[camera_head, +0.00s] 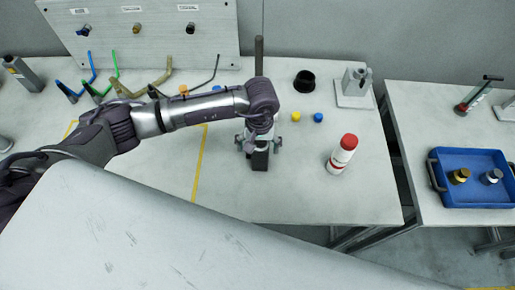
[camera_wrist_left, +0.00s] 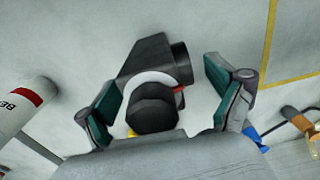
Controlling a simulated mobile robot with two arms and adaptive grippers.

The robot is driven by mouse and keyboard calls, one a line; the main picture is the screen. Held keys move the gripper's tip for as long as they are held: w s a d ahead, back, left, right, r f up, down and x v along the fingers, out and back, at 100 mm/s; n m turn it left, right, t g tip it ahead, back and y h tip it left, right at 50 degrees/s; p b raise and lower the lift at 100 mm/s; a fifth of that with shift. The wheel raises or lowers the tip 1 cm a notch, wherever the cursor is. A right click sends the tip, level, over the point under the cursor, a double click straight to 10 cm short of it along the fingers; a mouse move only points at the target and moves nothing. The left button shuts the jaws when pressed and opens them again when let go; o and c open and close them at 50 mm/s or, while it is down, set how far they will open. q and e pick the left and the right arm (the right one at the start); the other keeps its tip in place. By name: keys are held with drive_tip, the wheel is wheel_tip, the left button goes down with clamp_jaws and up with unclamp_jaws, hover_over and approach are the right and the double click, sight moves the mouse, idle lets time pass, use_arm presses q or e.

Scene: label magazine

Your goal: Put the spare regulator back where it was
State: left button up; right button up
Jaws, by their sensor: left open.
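My left gripper (camera_head: 259,143) is over the bench, its fingers pointing down. In the left wrist view the left gripper (camera_wrist_left: 166,100) is open, with its two green-padded fingers apart on either side of a dark block. This block (camera_wrist_left: 150,62) has a round black knob, a pale ring, a side port and a small red mark; I cannot tell for sure that it is the spare regulator. Its lower part (camera_head: 260,159) shows below the gripper in the head view. The gripper hides its upper part there. My right gripper is not in view.
A grey board (camera_head: 140,45) with three labelled fittings stands at the back left. A red-capped bottle (camera_head: 342,155) is to the right. A black cup (camera_head: 304,80), yellow and blue balls and a metal stand (camera_head: 354,90) are behind. A blue tray (camera_head: 470,200) holds two fittings.

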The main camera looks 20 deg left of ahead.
use_arm(q)
wheel_tip(320, 180, up, 10)
drive_tip(key=shift+w+d+f+b, duration=0.1)
drive_tip(key=shift+f+b, duration=0.15)
drive_tip(key=shift+b, duration=0.85)
drive_tip(key=shift+r, duration=0.45)
